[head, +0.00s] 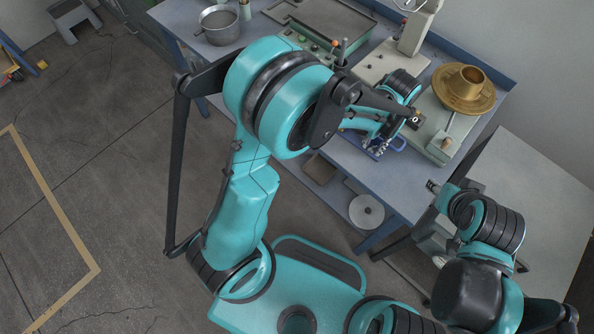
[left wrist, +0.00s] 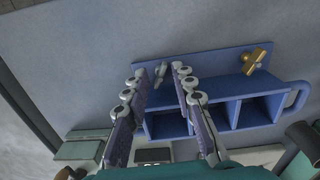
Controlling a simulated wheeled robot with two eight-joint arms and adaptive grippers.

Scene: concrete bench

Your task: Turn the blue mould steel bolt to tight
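The blue mould (left wrist: 212,66) lies on the bench, with open compartments and a loop handle at its right end in the left wrist view. The small grey steel bolt (left wrist: 160,70) stands on the mould's left part. A brass bolt (left wrist: 257,61) stands on its right part. My left gripper (left wrist: 159,72) is open, its two fingertips on either side of the steel bolt with gaps visible. In the head view my left gripper (head: 374,147) is over the mould (head: 398,143), mostly hiding it. My right gripper (head: 433,187) is beside the bench; its fingers are too small to read.
On the bench (head: 352,172) stand a grey pot (head: 220,25), a green tray (head: 325,27), a pale machine (head: 415,35) and a brass cup on a brass dish (head: 465,88). A bare grey table (head: 535,190) is at the right. A metal disc (head: 366,212) lies on the lower shelf.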

